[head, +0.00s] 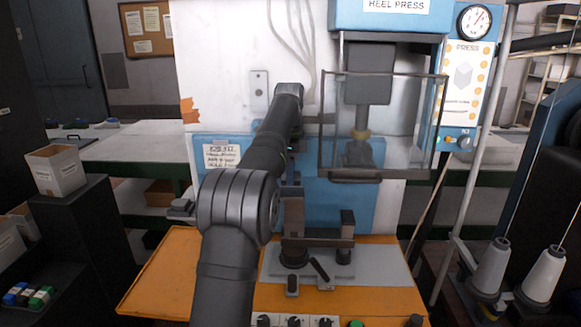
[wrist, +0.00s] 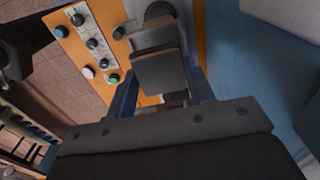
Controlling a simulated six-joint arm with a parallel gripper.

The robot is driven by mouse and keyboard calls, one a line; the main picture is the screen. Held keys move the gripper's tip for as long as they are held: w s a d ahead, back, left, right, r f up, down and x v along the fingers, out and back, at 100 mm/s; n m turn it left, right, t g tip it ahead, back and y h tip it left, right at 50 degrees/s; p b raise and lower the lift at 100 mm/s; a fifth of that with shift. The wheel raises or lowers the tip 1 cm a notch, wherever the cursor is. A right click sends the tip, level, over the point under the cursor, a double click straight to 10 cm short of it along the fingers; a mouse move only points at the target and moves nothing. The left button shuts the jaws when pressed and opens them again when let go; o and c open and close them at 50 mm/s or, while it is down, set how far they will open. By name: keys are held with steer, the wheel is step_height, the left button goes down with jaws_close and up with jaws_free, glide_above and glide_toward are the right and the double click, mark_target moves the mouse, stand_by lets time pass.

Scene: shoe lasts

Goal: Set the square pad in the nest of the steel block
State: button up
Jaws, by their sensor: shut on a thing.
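My gripper shows in the wrist view (wrist: 161,76), with its two blue fingers on either side of a dark grey square pad (wrist: 160,73). It is shut on the pad, which hangs over the orange bench. In the head view my arm reaches towards the press, and the gripper end is partly hidden behind the arm. A dark steel fixture, which seems to be the steel block (head: 318,242), stands on a grey plate (head: 385,265) below the press. Its nest cannot be made out. I cannot tell whether the pad touches the block.
The heel press (head: 368,75) stands above, with a clear guard (head: 400,120) in front. The orange bench (head: 165,275) has knobs and a green button (head: 356,323) along its front edge. Thread cones (head: 543,275) stand at the right. The bench's left part is clear.

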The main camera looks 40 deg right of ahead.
steer(key=shift+f, duration=1.5)
steer(key=shift+f, duration=0.15)
steer(key=o, duration=1.1)
steer(key=shift+w+r, duration=0.1)
steer(key=shift+r, duration=3.65)
